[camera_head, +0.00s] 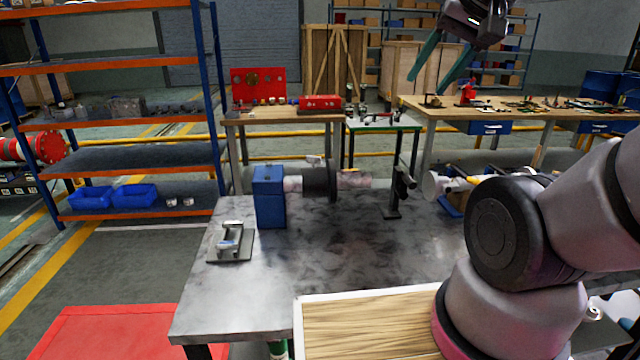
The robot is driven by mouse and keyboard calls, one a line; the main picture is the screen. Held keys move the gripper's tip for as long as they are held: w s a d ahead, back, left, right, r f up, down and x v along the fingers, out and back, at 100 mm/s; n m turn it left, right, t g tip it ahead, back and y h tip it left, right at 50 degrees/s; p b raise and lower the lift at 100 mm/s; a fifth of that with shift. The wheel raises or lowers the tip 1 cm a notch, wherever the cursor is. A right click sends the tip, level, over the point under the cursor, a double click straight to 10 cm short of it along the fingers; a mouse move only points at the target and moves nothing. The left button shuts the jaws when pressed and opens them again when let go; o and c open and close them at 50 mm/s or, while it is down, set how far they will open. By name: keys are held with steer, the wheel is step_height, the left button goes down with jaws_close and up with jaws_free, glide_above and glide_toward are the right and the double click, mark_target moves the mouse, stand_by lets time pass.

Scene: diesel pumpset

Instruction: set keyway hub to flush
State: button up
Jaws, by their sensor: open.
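A blue upright block (269,200) stands at the back left of the metal table. A pale horizontal shaft (293,184) runs right from it. A dark round hub (318,182), which looks like the keyway hub, sits around this shaft, apart from the block. A copper-coloured stretch (352,178) shows to the right of the hub. The keyway and any flush mark are too small to make out. My gripper (429,89) is at the upper right, high above and to the right of the hub. Its two teal fingers are apart with nothing between them.
The metal table (340,250) is mostly bare in front of the shaft. A grey plate fixture (231,245) lies at its left. A dark stand (392,200) is right of the shaft, near a white-and-yellow tool (452,182). A wooden-topped tray (370,325) is in front.

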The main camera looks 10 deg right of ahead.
stand_by(0.3)
steer(key=n+g+h, duration=0.2)
steer(key=n+g, duration=0.2)
steer(key=g, duration=0.3)
glide_above(334, 182)
step_height(334, 182, down, 24)
steer(key=shift+f, duration=0.1)
step_height(334, 182, down, 11)
steer(key=shift+r, duration=0.15)
jaws_close()
